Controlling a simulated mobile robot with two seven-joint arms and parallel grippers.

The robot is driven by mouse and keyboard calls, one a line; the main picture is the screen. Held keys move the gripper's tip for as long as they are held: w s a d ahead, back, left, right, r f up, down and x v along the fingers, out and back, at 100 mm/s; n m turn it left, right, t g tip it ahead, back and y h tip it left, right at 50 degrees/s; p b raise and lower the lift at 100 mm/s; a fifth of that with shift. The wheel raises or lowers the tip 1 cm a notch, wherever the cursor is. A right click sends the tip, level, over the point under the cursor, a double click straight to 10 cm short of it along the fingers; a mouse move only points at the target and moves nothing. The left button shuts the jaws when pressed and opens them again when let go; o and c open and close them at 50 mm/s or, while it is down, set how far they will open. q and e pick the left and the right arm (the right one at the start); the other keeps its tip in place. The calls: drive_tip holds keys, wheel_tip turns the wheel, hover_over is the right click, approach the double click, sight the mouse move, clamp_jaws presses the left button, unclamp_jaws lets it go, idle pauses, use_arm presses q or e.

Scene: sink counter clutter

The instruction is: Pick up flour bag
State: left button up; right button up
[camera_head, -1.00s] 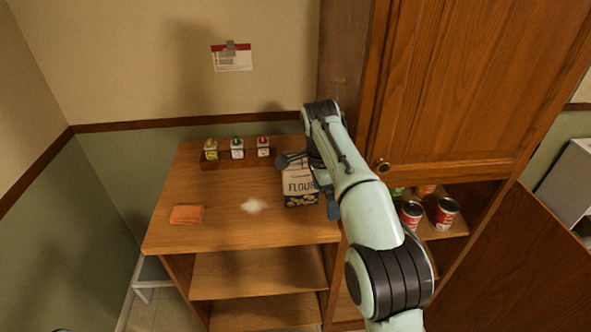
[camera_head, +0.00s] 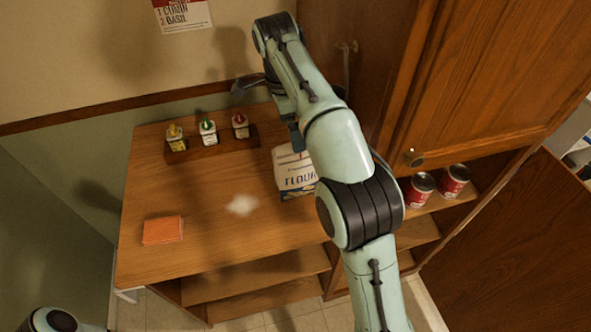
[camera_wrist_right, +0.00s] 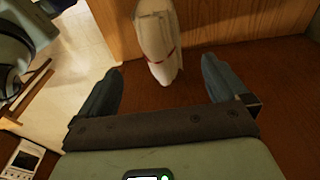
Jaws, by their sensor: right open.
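The flour bag (camera_head: 294,180), white with a dark blue lower part and the word FLOUR, stands upright on the wooden counter, partly hidden by my right arm. In the right wrist view the bag (camera_wrist_right: 160,42) shows as a narrow white shape with a red line, between and just beyond the fingertips. My right gripper (camera_head: 268,115) is open and empty, above and behind the bag in the head view. Its two fingers (camera_wrist_right: 162,66) are spread apart in the wrist view, with gaps on both sides of the bag. My left gripper is not in view.
A wooden rack (camera_head: 212,148) with several small spice bottles stands at the back of the counter. The tall cabinet (camera_head: 480,90) and red cans (camera_head: 420,188) are at the right.

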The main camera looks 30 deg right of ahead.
sight(297, 168)
wheel_tip(297, 168, down, 3)
drive_tip(key=shift+s+d+f+b, duration=0.1)
drive_tip(key=shift+s+d+b, duration=0.05)
drive_tip(key=shift+b, duration=0.25)
drive_tip(key=shift+w+f, duration=0.2)
drive_tip(key=shift+f, duration=0.2)
drive_tip(key=f, duration=0.1)
drive_tip(key=f+b, duration=0.1)
drive_tip(key=f, duration=0.1)
drive_tip(key=f+b, duration=0.1)
drive_tip(key=shift+s+d+f, duration=0.2)
drive_tip(key=shift+d, duration=0.15)
drive_tip(key=shift+f, duration=0.15)
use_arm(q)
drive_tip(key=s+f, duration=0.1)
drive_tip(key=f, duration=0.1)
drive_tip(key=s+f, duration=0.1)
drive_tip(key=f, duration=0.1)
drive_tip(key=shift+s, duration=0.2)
use_arm(e)
drive_tip(key=shift+w, duration=0.15)
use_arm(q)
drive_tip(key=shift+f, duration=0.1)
use_arm(e)
drive_tip(key=shift+f, duration=0.25)
drive_tip(key=shift+c, duration=0.3)
